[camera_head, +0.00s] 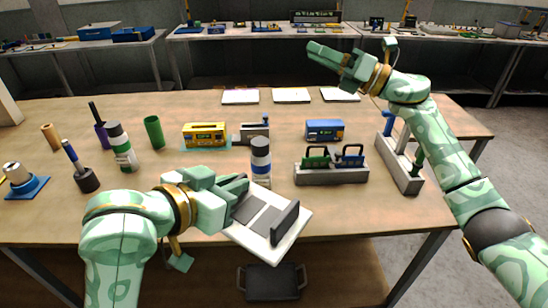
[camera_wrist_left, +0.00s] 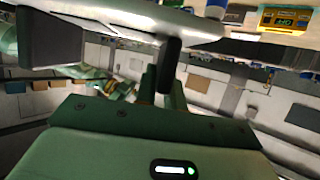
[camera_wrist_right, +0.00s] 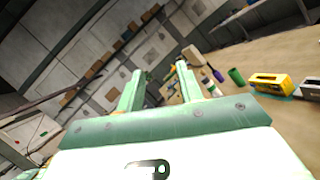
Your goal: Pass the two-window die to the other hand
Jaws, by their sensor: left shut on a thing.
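The two-window die appears to be the white plate (camera_head: 289,238) with two dark grey rectangles and a black upright handle (camera_head: 285,222) at its right end. My left gripper (camera_head: 240,187) is shut on the handle at its other end. The plate is tilted in the picture, over the table's front edge. In the left wrist view, the fingers (camera_wrist_left: 163,88) close on a dark handle (camera_wrist_left: 169,62) under the white plate (camera_wrist_left: 120,22). My right gripper (camera_head: 322,57) is raised at the upper right, empty, with its fingers (camera_wrist_right: 158,85) apart, far from the die.
White sheets (camera_head: 291,95) lie at the back.

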